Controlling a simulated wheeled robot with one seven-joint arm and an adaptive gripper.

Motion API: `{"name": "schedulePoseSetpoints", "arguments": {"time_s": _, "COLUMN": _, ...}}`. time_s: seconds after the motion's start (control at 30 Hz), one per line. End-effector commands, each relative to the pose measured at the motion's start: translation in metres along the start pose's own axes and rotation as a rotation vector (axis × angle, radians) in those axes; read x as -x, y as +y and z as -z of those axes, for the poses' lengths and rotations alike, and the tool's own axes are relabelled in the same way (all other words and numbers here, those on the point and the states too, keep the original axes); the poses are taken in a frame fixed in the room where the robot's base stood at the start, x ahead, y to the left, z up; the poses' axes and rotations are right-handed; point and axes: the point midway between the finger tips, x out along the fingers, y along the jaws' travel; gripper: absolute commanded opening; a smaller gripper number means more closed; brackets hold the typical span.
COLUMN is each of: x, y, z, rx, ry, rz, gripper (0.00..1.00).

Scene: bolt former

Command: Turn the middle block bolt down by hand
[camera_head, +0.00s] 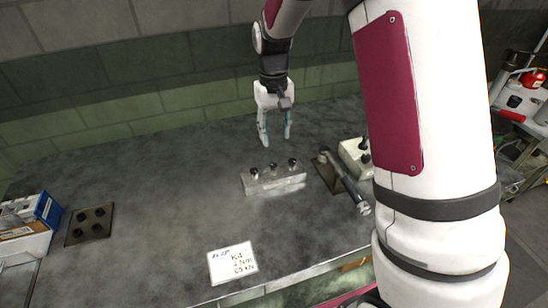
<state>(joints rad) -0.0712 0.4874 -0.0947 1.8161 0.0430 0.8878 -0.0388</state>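A light metal block (274,184) lies on the dark worktop near the middle of the head view, with three dark-headed bolts in a row along its top. The middle block bolt (273,168) stands upright between the left bolt (254,173) and the right bolt (292,162). How deep each bolt sits is too small to tell. My gripper (276,139) hangs pointing down, above and behind the block in the picture. Its two teal-tipped fingers are spread apart with nothing between them. It appears clear of the bolts.
A dark wrench-like tool (345,182) lies right of the block, beside a pale box (357,155) with dark knobs. A white handwritten card (232,262) lies near the front edge. A dark four-hole plate (90,223) and blue-white box (38,210) are left; worktop between is clear.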

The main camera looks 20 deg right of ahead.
Motion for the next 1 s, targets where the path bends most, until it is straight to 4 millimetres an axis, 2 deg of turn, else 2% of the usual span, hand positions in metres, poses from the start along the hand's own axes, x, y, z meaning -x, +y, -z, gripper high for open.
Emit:
{"name": "schedulePoseSetpoints", "arguments": {"time_s": 0.1, "x": 0.0, "y": 0.001, "z": -0.002, "rx": 0.319, "ry": -0.008, "rz": 0.001, "gripper": 0.4}}
{"name": "schedulePoseSetpoints", "arguments": {"time_s": 0.6, "x": 0.014, "y": -0.001, "z": 0.0, "rx": 1.671, "ry": 0.018, "rz": -0.009, "gripper": 0.4}}
{"name": "schedulePoseSetpoints", "arguments": {"time_s": 0.8, "x": 0.023, "y": -0.002, "z": 0.003, "rx": 2.042, "ry": 0.035, "rz": -0.034, "gripper": 0.4}}
{"name": "schedulePoseSetpoints", "arguments": {"time_s": 1.0, "x": 0.023, "y": -0.003, "z": 0.004, "rx": 2.17, "ry": 0.039, "rz": -0.045, "gripper": 0.4}}
